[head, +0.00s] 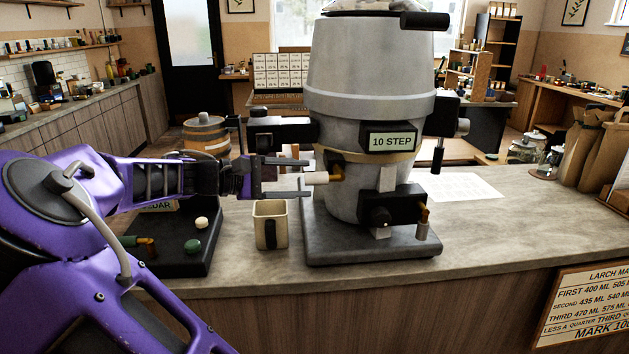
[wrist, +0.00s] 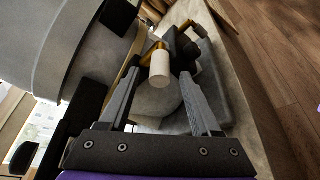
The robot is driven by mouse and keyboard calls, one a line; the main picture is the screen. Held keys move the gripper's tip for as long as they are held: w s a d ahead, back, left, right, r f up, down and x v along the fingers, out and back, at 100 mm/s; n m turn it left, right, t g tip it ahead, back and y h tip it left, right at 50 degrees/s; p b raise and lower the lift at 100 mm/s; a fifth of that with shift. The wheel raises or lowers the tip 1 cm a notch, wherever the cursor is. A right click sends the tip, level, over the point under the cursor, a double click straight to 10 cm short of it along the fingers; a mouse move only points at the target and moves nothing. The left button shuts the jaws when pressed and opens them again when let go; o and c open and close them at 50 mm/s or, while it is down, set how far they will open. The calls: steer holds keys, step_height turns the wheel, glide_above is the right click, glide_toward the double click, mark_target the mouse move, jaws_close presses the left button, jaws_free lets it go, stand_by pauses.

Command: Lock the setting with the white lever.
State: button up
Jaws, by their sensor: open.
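The white lever (head: 318,178) is a short pale cylinder on a brass elbow at the left side of a grey machine (head: 370,75) labelled "10 STEP" (head: 391,141). My gripper (head: 308,178) reaches in from the left, open, with one finger above the lever and one below it in the head view. In the wrist view the white lever (wrist: 160,67) stands between the two spread fingers (wrist: 161,74), with gaps visible on both sides. It looks apart from both fingers.
A cream mug with a dark handle (head: 258,228) stands on the counter (head: 480,240) just below my gripper. A black base (head: 200,255) with pale and green knobs is to the left. A black dial block (head: 392,208) is on the machine's front. Brown bags (head: 585,150) stand at right.

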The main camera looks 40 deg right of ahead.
mark_target(324, 173)
steer(key=shift+x, duration=2.1)
jaws_close()
